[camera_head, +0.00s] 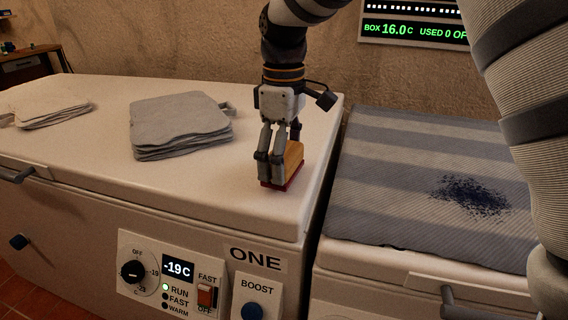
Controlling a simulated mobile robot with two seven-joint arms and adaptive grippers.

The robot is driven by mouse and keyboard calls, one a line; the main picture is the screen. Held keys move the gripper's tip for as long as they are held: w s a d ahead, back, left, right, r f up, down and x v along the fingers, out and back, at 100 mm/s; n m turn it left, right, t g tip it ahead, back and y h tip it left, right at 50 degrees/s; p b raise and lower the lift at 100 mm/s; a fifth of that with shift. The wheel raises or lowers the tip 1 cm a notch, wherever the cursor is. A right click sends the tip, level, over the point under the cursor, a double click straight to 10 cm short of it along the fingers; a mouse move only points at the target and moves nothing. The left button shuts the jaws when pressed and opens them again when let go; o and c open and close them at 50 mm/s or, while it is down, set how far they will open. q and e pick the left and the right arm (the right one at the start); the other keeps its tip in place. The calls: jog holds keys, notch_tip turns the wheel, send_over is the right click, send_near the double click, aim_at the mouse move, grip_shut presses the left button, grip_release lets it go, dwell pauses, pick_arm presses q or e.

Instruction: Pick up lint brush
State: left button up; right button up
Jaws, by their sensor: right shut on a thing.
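The lint brush (293,156) has a tan wooden body and a dark red underside. It is at the right front part of the left white freezer's lid (215,190). My right gripper (277,158) points down over it, with its fingers shut on the brush. The fingers hide part of the brush. I cannot tell whether its underside touches the lid. My left gripper is not in this view.
A striped grey blanket (400,190) with a patch of dark specks (470,194) covers the right freezer. My arm fills the right edge. A lit sign (414,30) hangs behind.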

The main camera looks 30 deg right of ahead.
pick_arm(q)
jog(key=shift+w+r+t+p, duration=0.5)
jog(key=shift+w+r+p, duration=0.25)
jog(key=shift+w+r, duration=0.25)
pick_arm(e)
jog(key=s+a+r, duration=0.9)
jog(key=a+r, duration=0.1)
jog(key=r, duration=0.1)
jog(key=shift+a+r, duration=0.25)
jog(key=shift+a, duration=0.05)
